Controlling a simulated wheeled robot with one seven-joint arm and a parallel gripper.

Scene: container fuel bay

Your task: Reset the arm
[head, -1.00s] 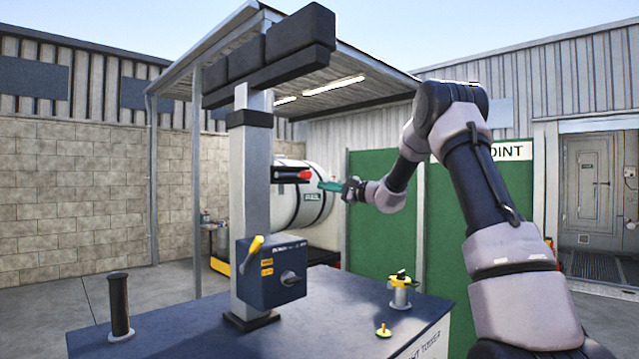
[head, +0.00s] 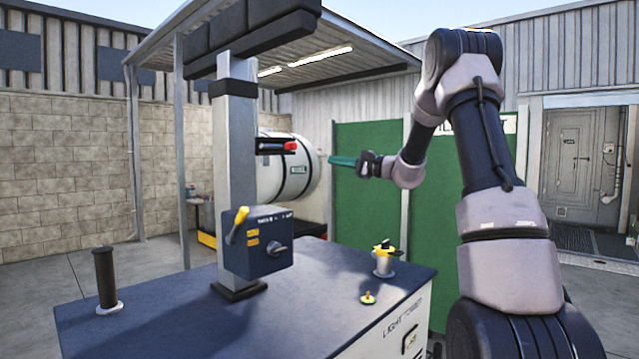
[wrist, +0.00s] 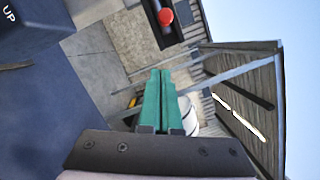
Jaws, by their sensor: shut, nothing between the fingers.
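My gripper (head: 343,161) has green fingers and is raised in the air in front of the green panels, right of the grey mast. It points left in the head view. In the wrist view my gripper's green fingers (wrist: 160,85) lie side by side, shut with nothing between them. My arm reaches up from the lower right of the head view, bends at a high elbow and comes down to the wrist. The gripper touches nothing that I can see.
A grey mast (head: 235,180) with a dark control box (head: 257,243) stands on the blue-topped cabinet (head: 165,320). A red knob (head: 291,146) sticks out from the mast, also in the wrist view (wrist: 165,16). A yellow-handled fitting (head: 384,259) and black grip (head: 106,278) stand on the top. A white tank (head: 290,175) is behind.

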